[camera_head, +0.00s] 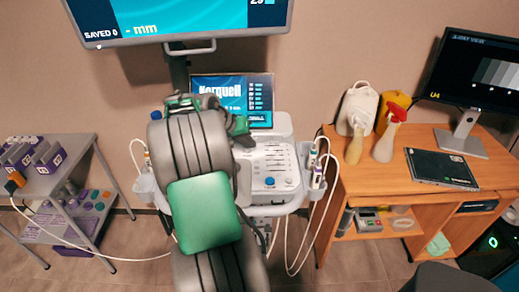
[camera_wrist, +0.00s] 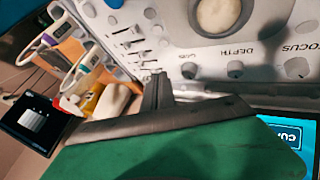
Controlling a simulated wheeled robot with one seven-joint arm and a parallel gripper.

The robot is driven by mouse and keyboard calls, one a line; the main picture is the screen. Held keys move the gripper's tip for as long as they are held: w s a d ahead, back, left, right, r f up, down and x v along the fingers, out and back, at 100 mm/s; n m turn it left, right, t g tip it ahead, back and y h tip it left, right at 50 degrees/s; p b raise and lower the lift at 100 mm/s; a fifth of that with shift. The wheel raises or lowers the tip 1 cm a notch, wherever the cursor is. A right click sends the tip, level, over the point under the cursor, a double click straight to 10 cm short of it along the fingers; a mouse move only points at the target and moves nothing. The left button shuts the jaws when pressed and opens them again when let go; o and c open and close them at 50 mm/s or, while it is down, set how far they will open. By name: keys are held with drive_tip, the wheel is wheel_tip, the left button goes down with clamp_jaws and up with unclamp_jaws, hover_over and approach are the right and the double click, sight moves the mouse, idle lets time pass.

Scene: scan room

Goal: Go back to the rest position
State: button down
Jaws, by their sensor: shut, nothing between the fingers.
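My gripper (camera_wrist: 157,92) shows in the wrist view as dark fingers closed together in front of my green wrist body, with nothing held. It is in front of the ultrasound machine's control panel (camera_wrist: 170,58). A trackball and several knobs show there, with the words DEPTH and FOCUS upside down. In the head view my arm stretches forward over the ultrasound machine (camera_head: 276,160) and hides part of its panel. My fingertips cannot be made out clearly in that view.
A large monitor (camera_head: 185,22) hangs above the machine's smaller screen (camera_head: 233,92). A grey trolley (camera_head: 75,160) with bins stands left. A wooden desk (camera_head: 345,185) at right carries bottles (camera_head: 386,140), a laptop-like black panel (camera_head: 440,168) and an X-ray screen (camera_head: 480,75). Cables hang beside the machine.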

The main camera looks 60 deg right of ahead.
drive_tip(key=w+a+r+n+t+y, duration=0.1)
drive_tip(key=w+a+r+n+t, duration=0.2)
drive_tip(key=a, duration=0.7)
drive_tip(key=w+a+n+t+y, duration=0.15)
drive_tip(key=w+a, duration=0.35)
drive_tip(key=a, duration=0.5)
drive_tip(key=w+a+r+n+t+y, duration=0.1)
drive_tip(key=w+a+r+n, duration=0.2)
drive_tip(key=a, duration=0.7)
drive_tip(key=s+a+f+n+y, duration=0.1)
drive_tip(key=s+a+f+n, duration=0.1)
drive_tip(key=a, duration=0.8)
drive_tip(key=s+a+f+n+y, duration=0.2)
drive_tip(key=s+a+f+n, duration=0.1)
drive_tip(key=a, duration=0.8)
drive_tip(key=shift+s+a+n+t, duration=0.15)
drive_tip(key=shift+s+n+t, duration=0.2)
drive_tip(key=shift+s+n, duration=0.55)
